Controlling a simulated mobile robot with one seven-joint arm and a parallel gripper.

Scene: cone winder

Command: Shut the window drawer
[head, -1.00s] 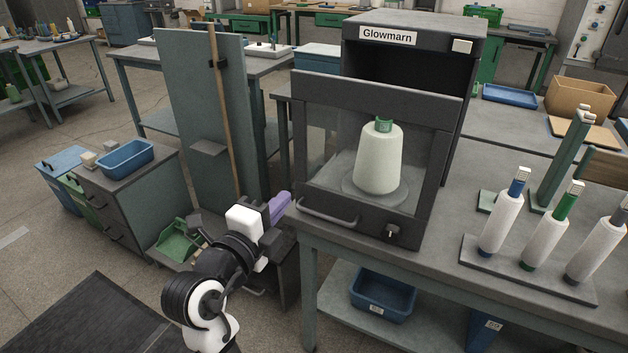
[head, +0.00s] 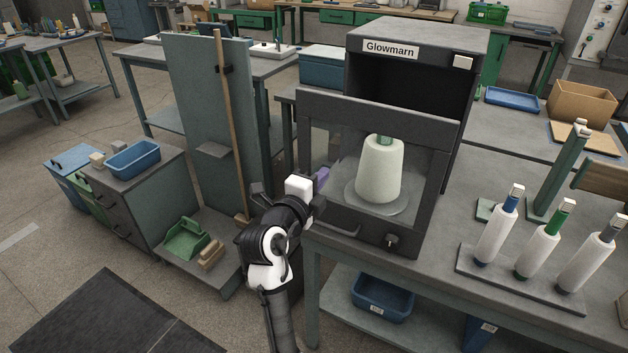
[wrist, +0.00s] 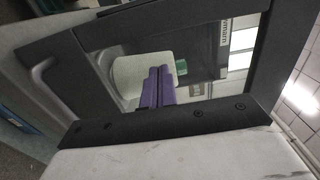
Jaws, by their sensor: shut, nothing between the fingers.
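The window drawer (head: 428,190) is a dark-framed front with a clear pane, standing out from the dark cabinet labelled Glowmarn (head: 478,75). It is open. A white cone (head: 379,168) with a green top stands on a round plate behind the pane. A bar handle (head: 335,226) and a knob (head: 391,241) are on the lower front. My gripper (head: 322,178) is at the left side of the drawer front, its purple fingers together and empty. In the wrist view the fingers (wrist: 158,88) point at the pane, with the cone behind it. I cannot tell whether they touch.
The drawer overhangs a grey bench (head: 440,262). A rack (head: 520,283) with white yarn tubes stands at the right. A grey upright panel (head: 195,110) with a wooden pole, and a low platform with a green dustpan (head: 187,240), are to the left.

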